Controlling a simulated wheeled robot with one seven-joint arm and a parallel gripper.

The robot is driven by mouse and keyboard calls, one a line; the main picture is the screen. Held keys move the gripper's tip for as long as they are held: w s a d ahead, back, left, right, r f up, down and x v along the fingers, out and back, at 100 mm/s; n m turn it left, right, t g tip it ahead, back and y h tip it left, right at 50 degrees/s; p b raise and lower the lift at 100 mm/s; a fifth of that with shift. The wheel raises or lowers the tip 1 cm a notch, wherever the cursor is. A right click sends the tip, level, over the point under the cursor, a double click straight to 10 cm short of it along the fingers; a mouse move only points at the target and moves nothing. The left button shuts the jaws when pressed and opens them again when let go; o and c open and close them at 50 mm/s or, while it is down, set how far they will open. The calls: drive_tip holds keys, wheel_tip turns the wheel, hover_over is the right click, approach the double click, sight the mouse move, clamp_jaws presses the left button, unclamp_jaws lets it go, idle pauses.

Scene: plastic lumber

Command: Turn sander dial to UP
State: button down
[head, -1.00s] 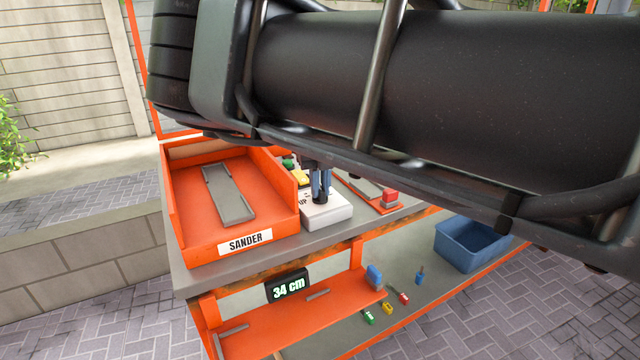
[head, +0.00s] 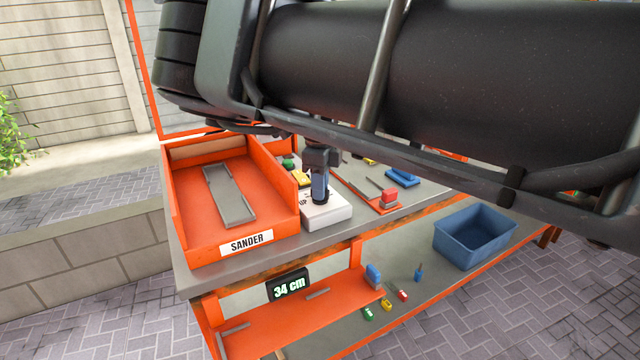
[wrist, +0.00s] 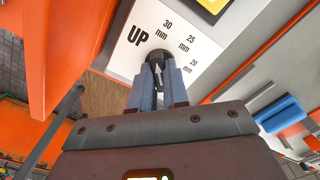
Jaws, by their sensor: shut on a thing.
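The sander (head: 235,250) is an orange tray with a grey plate, at the left of the bench in the head view. Its white dial panel (head: 330,219) stands beside it, with UP, 30, 25 and 20 mm marks readable in the wrist view. The black dial (wrist: 157,57) carries a pale arrow that points up the wrist picture, roughly between UP and 30 mm; the exact setting is hard to tell. My gripper (head: 320,198) points down at the panel. Its blue fingers (wrist: 160,88) are shut on the dial, one on each side, partly hiding it.
The orange sander wall (wrist: 60,50) rises close to the left of my gripper. A yellow button (head: 301,178) and a red block (head: 389,198) are nearby on the bench. A blue bin (head: 475,237) and a 34 cm display (head: 289,286) are lower down.

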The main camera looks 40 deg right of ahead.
drive_tip(key=n+p, duration=0.1)
drive_tip(key=n, duration=0.4)
drive_tip(key=shift+r, duration=0.1)
idle(0.5)
drive_tip(key=c, duration=1.1)
unclamp_jaws()
wheel_tip(320, 180, up, 8)
drive_tip(key=shift+f+b, duration=0.15)
drive_tip(key=shift+b, duration=0.2)
